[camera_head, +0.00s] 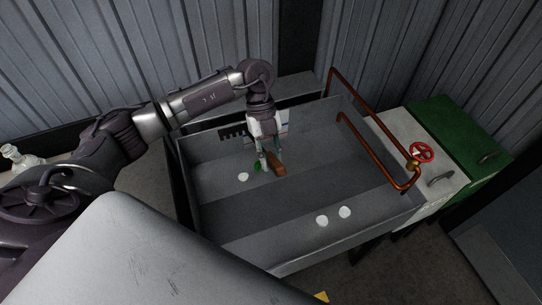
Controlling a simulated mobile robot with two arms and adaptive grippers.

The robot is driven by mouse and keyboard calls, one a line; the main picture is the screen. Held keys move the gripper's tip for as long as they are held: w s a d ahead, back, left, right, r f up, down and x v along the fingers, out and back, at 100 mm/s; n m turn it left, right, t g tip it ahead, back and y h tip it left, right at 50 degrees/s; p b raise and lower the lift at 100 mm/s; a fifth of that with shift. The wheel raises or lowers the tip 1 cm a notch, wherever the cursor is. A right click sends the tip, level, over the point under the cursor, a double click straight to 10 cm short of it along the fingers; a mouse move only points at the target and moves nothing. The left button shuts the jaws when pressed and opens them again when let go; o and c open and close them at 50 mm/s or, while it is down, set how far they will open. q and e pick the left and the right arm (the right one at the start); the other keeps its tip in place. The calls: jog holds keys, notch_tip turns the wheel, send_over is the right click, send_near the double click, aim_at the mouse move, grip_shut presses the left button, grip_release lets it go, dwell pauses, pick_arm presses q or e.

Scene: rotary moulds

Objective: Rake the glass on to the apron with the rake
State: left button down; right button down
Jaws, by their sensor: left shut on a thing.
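A small green piece (258,167), possibly glass, lies just left of the gripper. A pale round piece (243,177) lies further left, and two more (322,221) lie near the front right. I cannot make out which part is the apron. My right gripper is out of view.
The basin (350,180) has raised walls. A copper pipe (375,150) rises over its right side, with a red valve wheel (422,152). A white cabinet and a green cabinet (470,135) stand to the right. A clear bottle (18,157) stands far left.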

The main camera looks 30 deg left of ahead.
pick_arm(q)
notch_tip(320, 180, down, 11)
jog(key=b, duration=0.6)
jog(key=shift+b, duration=0.35)
jog(key=shift+f, duration=0.2)
notch_tip(320, 180, down, 6)
jog(key=b, duration=0.4)
dwell(0.3)
jog(key=shift+f, duration=0.15)
dwell(0.4)
